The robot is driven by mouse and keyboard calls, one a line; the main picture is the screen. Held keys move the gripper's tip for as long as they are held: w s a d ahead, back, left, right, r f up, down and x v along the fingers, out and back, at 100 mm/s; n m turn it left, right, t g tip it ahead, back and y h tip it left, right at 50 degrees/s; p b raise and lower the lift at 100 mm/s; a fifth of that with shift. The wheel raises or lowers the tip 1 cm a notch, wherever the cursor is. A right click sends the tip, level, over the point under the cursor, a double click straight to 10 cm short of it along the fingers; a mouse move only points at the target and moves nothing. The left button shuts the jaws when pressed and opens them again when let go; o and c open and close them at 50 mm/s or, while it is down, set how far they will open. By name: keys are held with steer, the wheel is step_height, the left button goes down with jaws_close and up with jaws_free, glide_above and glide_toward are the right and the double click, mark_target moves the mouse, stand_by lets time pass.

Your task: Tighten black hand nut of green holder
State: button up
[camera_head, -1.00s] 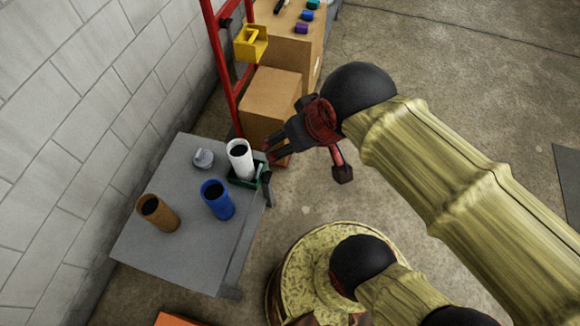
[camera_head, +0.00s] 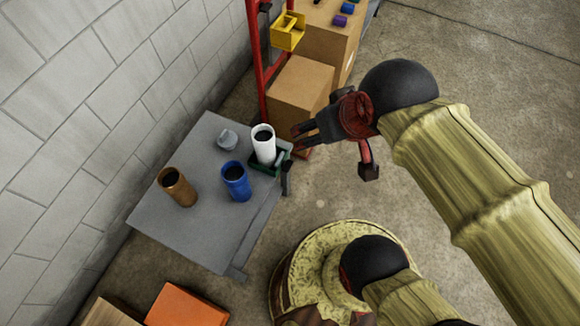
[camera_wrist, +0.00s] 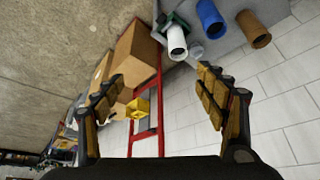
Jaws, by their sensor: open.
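The green holder (camera_head: 264,168) sits at the right edge of the grey table (camera_head: 190,235), with a white tube (camera_head: 263,144) standing in it. A dark handle-like part, perhaps the black hand nut (camera_head: 287,176), shows at the holder's right side; it is too small to make out clearly. In the wrist view the green holder (camera_wrist: 177,22) and white tube (camera_wrist: 176,41) are at the top centre. My gripper (camera_head: 297,138) is to the right of the white tube, apart from the holder. In the wrist view my gripper (camera_wrist: 160,88) is open and empty.
A blue tube (camera_head: 236,182), a brown tube (camera_head: 177,187) and a grey round piece (camera_head: 227,139) stand on the table. Cardboard boxes (camera_head: 300,90), a red ladder-like frame (camera_head: 256,60) and a yellow bin (camera_head: 288,31) are behind. An orange box (camera_head: 187,306) lies at the bottom.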

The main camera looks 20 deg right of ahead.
steer(key=d+f+g, duration=0.1)
steer(key=d+f, duration=0.1)
steer(key=f, duration=0.1)
steer(key=d+f+m+g, duration=0.1)
steer(key=d+f, duration=0.1)
steer(key=f, duration=0.2)
steer(key=w+d+f+m+g, duration=0.1)
steer(key=f+g, duration=0.1)
steer(key=f, duration=0.1)
steer(key=shift+d+f, duration=0.15)
steer(key=shift+d, duration=0.25)
steer(key=shift+c, duration=1)
steer(key=m+t+y+b, duration=0.2)
steer(key=m+t+y, duration=1)
steer(key=m, duration=1.3)
glide_toward(287, 166)
steer(key=b+x, duration=0.1)
steer(key=x, duration=0.6)
steer(key=shift+w+g+y+b, duration=0.25)
steer(key=shift+g+y+b, duration=0.15)
steer(key=shift+d+f, duration=0.1)
steer(key=shift+c, duration=1.2)
